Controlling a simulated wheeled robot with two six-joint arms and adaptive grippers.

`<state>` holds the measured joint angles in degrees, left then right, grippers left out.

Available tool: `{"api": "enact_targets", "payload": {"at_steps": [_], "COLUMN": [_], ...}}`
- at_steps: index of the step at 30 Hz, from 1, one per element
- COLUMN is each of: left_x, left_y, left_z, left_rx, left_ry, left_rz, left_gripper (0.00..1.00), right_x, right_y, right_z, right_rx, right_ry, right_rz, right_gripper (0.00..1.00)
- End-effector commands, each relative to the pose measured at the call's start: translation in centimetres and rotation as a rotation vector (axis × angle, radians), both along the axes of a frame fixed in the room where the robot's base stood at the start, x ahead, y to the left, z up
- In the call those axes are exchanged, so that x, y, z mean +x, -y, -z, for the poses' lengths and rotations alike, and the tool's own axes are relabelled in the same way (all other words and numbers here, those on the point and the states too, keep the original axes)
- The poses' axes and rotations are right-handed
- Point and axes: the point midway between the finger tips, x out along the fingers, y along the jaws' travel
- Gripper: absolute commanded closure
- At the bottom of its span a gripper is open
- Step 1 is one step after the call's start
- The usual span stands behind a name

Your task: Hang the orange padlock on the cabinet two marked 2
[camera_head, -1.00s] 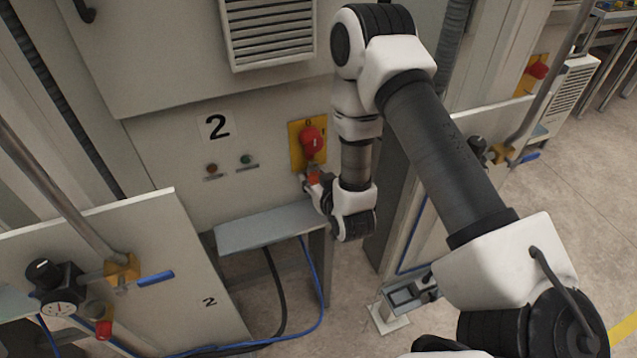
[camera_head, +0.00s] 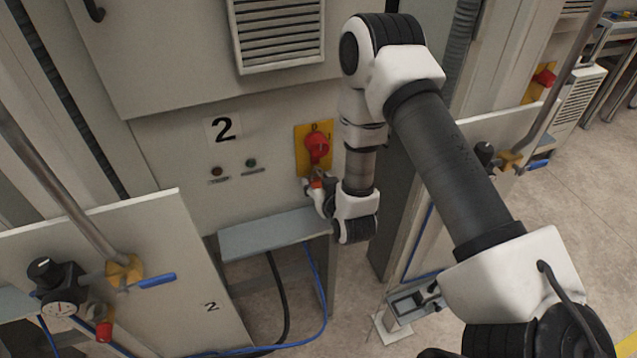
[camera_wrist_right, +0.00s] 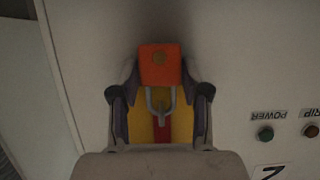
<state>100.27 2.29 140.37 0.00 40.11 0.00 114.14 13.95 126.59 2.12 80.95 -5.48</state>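The orange padlock (camera_wrist_right: 160,64) sits between the fingertips of my right gripper (camera_wrist_right: 160,82) in the right wrist view, which looks upside down. The fingertips seem to press on its sides. Its grey shackle (camera_wrist_right: 160,103) points toward the red switch handle (camera_wrist_right: 162,132); I cannot tell whether it goes through it. In the head view, the right gripper (camera_head: 316,185) is just below the red handle (camera_head: 317,147) on its yellow plate (camera_head: 303,160), and only a bit of padlock shows. Cabinet two carries the "2" label (camera_head: 223,130). The left gripper is out of view.
A grey shelf (camera_head: 270,233) juts out below the gripper. A low panel (camera_head: 210,280) with a gauge and a blue-handled valve (camera_head: 150,281) stands at the lower left. A vent (camera_head: 280,40) is above the plate. A second panel (camera_head: 515,130) stands at right.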

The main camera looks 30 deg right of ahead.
Motion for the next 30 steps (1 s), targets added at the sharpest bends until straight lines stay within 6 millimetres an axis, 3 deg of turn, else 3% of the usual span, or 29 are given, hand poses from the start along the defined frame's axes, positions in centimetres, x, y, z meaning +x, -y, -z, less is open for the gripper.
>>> {"api": "enact_targets", "payload": {"at_steps": [11, 22, 30], "left_x": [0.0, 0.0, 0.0], "left_y": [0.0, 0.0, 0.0], "left_z": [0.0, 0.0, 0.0], "left_rx": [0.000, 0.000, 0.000], "left_ry": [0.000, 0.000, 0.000], "left_rz": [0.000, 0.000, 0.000], "left_gripper": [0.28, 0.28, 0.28], "right_x": [-0.2, -5.9, -6.7], "right_y": [0.0, -1.4, -1.5], "right_z": [-0.1, -2.4, -2.8], "right_rx": [0.000, 0.000, 0.000], "right_ry": [-0.001, -0.002, 0.000], "right_rz": [0.001, 0.000, 0.001], "right_gripper": [0.30, 0.30, 0.30]}}
